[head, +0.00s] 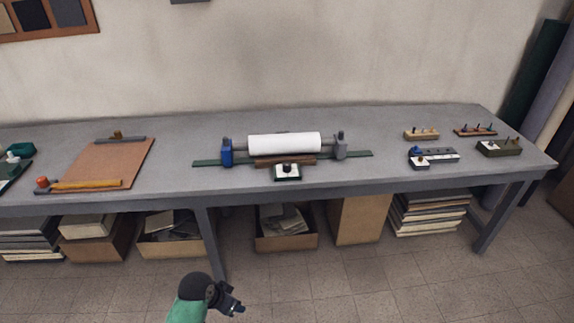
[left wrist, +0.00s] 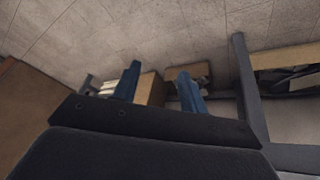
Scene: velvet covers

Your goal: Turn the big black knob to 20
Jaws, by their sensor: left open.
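A small block with a white face and a dark knob (head: 287,168) stands at the front middle of the grey table (head: 350,186), before a white roller (head: 284,143). My right gripper is not in view.
A brown board (head: 105,163) with a yellow tool lies on the table's left. Small peg blocks (head: 499,148) stand at the right. Open boxes (head: 286,241) and stacked sheets (head: 430,215) sit under the table. A table leg (head: 211,245) is near my left gripper.

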